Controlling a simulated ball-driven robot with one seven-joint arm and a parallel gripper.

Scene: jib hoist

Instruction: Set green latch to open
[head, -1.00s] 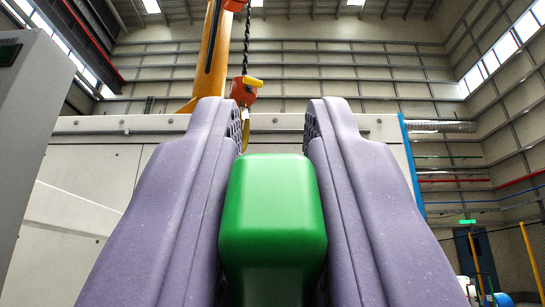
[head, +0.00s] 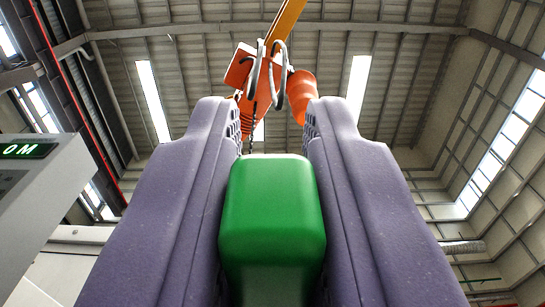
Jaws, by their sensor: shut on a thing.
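The green latch (head: 272,215) is a rounded green block in the lower middle of the head view. My gripper (head: 271,125) has one purple-grey finger on each side of it. The fingers are shut on the latch and touch its left and right sides. The fingertips reach past its far end. The latch's lower part and its mounting are hidden below the frame.
An orange hoist (head: 268,85) with cables and a chain hangs from a yellow jib (head: 288,22) overhead. A grey cabinet (head: 40,190) with a lit display (head: 28,150) stands at the left. Roof and hall walls fill the background.

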